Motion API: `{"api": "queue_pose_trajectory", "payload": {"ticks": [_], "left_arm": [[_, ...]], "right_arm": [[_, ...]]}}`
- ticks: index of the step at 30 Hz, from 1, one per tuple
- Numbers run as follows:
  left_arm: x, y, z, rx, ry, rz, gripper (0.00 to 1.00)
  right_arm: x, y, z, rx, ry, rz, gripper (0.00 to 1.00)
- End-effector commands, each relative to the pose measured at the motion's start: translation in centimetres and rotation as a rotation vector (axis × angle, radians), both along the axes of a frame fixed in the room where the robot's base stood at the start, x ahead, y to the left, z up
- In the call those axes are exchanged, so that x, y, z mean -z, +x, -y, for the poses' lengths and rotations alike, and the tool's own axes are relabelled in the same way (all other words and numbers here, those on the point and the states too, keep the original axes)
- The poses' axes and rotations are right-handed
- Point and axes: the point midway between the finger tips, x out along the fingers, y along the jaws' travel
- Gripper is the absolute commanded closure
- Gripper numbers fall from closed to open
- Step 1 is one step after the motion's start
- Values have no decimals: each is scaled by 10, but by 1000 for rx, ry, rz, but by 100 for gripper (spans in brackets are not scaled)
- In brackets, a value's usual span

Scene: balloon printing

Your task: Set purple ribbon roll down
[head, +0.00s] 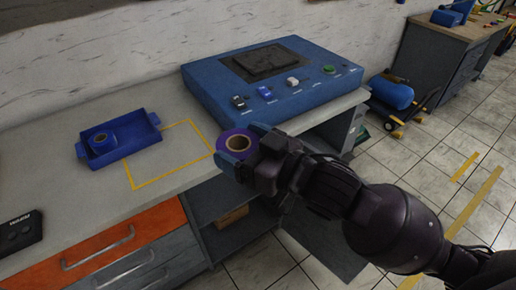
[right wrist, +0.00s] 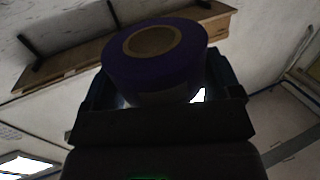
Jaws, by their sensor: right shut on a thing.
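The purple ribbon roll (head: 237,143) has a brown core and is held by my right gripper (head: 246,150) in the head view, near the counter's front edge. In the right wrist view the roll (right wrist: 155,65) sits between the fingers of my right gripper (right wrist: 160,92), which is shut on it. The roll looks to be above the counter edge; the exact gap under it cannot be told. My left gripper is not in view.
A yellow outlined rectangle (head: 172,183) is empty. A blue control panel (head: 290,105) stands behind the gripper. An open cabinet and drawers are below.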

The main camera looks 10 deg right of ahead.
Motion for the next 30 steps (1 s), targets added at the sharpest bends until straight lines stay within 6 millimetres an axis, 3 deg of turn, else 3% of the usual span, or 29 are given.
{"api": "queue_pose_trajectory", "payload": {"ticks": [7, 21, 30], "left_arm": [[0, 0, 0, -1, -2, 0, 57], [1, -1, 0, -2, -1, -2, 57], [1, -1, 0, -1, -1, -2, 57]], "right_arm": [[3, 4, -9, -60, -4, 0, 41], [42, 36, -39, -338, -5, 2, 41], [52, 44, -47, -413, -1, 1, 41]]}}
